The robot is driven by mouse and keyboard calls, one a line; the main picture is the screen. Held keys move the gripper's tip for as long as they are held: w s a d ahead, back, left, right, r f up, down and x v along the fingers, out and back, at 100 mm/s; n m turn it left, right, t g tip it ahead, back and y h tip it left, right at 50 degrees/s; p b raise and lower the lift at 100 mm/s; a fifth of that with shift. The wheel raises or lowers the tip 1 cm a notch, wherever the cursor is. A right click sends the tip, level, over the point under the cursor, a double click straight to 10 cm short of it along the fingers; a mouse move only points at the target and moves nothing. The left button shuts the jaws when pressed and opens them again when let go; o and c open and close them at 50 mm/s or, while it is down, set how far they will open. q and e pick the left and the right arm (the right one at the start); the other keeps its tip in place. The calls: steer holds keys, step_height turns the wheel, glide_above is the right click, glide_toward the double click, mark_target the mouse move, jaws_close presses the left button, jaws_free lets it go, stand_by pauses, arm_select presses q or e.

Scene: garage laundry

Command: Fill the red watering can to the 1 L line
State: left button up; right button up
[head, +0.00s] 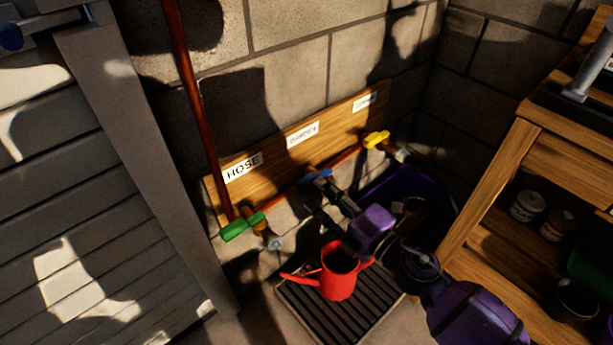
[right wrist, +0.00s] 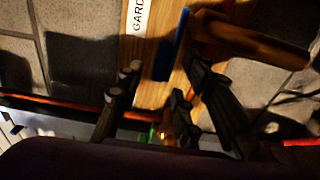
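The red watering can (head: 338,274) stands upright on a dark slatted grate (head: 300,300) below the taps. Its spout points left; the water level and 1 L line cannot be made out. A blue-handled tap (head: 317,175) sits on the pipe under the middle label, which reads "GARD..." in the right wrist view. My right gripper (head: 323,197) is just in front of this tap, above the can. In the right wrist view, my right gripper's fingers (right wrist: 162,85) are apart, with the blue handle (right wrist: 172,45) just beyond them. Contact cannot be told. My left gripper is not in view.
A green-handled tap (head: 242,227) is under the "HOSE" label (head: 243,167); a yellow-handled tap (head: 376,139) is at right. A purple bin (head: 400,185) stands in the corner. A wooden shelf unit (head: 497,190) with cans bounds the right. Grey slats (head: 60,200) are at left.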

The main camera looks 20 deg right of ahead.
mark_target(311, 183)
steer(key=x, duration=0.6)
steer(key=shift+d+f, duration=0.1)
steer(key=shift+w, duration=0.1)
jaws_close()
